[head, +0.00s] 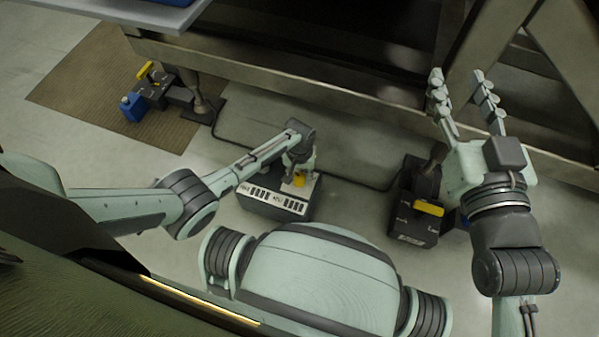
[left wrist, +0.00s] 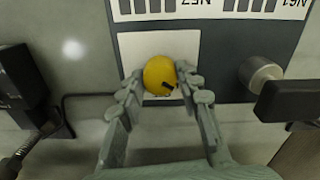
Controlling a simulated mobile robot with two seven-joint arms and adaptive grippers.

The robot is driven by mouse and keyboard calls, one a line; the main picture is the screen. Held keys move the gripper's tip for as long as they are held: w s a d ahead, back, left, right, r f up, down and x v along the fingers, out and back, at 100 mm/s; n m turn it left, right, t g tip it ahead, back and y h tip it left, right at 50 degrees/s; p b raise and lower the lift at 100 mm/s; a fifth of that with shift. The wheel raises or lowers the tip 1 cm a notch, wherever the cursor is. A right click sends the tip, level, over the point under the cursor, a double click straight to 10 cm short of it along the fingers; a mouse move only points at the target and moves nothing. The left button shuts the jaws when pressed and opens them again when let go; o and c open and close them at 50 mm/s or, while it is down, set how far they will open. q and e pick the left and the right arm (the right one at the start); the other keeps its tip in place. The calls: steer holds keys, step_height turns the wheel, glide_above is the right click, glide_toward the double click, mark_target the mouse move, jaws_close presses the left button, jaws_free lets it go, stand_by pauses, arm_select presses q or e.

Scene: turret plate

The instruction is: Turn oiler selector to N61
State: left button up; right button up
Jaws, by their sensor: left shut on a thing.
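The oiler selector is a yellow round knob (left wrist: 159,75) on a white square of a grey panel box (head: 262,207). The knob also shows in the head view (head: 299,180), partly hidden by my left gripper. A black mark on the knob points to the lower right in the left wrist view. Labels N57 (left wrist: 193,3) and N61 (left wrist: 293,4) appear upside down on a white strip in the left wrist view. My left gripper (left wrist: 160,82) is shut on the knob, one finger on each side. My right gripper (head: 461,88) is open and empty at the right.
A grey round fitting with a black bar (left wrist: 286,100) sits right of the knob in the left wrist view. A black box with a yellow handle (head: 428,208) stands at the right, a blue unit (head: 134,107) at the far left. A large metal frame (head: 300,80) runs behind.

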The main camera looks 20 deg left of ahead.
mark_target(299, 178)
arm_select(q)
steer(key=shift+n, duration=0.6)
arm_select(e)
steer(key=shift+d+f+g+h, duration=0.25)
steer(key=shift+d+f+g, duration=0.15)
steer(key=shift+f, duration=0.4)
steer(key=shift+d+f+g+h, duration=0.25)
steer(key=shift+d+f+g, duration=0.15)
steer(key=shift+f, duration=0.35)
arm_select(q)
steer(key=o, duration=1.2)
steer(key=shift+c, duration=0.2)
step_height(299, 178, up, 12)
